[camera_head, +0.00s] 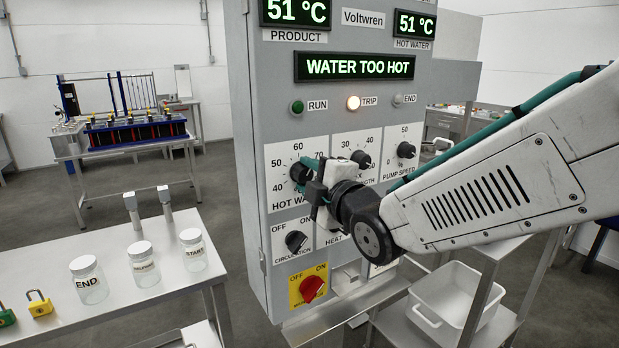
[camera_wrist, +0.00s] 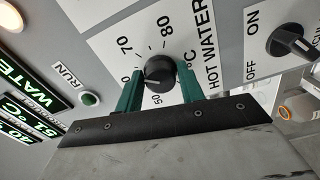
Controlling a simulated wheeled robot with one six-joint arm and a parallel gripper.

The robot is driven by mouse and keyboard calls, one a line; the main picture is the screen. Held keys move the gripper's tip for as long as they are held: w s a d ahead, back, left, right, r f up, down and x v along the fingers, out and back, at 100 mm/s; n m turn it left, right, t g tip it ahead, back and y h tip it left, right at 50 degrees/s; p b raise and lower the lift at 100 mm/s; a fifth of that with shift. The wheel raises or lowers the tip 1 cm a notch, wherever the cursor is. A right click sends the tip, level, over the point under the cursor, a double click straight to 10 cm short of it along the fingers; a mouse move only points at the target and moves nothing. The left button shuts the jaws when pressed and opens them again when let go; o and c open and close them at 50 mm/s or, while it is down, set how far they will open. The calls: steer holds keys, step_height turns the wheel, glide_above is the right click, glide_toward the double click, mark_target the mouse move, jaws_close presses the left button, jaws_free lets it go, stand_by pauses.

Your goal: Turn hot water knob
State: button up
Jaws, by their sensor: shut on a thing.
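The black hot water knob (camera_head: 299,173) is on the grey control panel (camera_head: 252,110), on a white dial plate with a temperature scale. In the wrist view the knob (camera_wrist: 160,70) sits between the two green fingers of my gripper (camera_wrist: 161,85), which is shut on it. In the head view my gripper (camera_head: 312,175) reaches the knob from the right and partly hides the dial plate. The display (camera_head: 355,67) reads WATER TOO HOT. The product and hot water readouts both show 51 °C.
The trip lamp (camera_head: 353,103) is lit. A circulation knob (camera_head: 296,241) and a red main switch (camera_head: 312,289) are below, and a pump speed knob (camera_head: 406,150) is to the right. A table with labelled jars (camera_head: 143,262) stands at left, and a white tub (camera_head: 455,300) at lower right.

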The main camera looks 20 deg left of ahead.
steer(key=shift+f+n, duration=0.1)
steer(key=shift+n, duration=0.3)
steer(key=o, duration=1)
steer(key=shift+s, duration=0.1)
steer(key=v, duration=0.7)
steer(key=shift+s+d, duration=0.2)
steer(key=shift+d, duration=0.15)
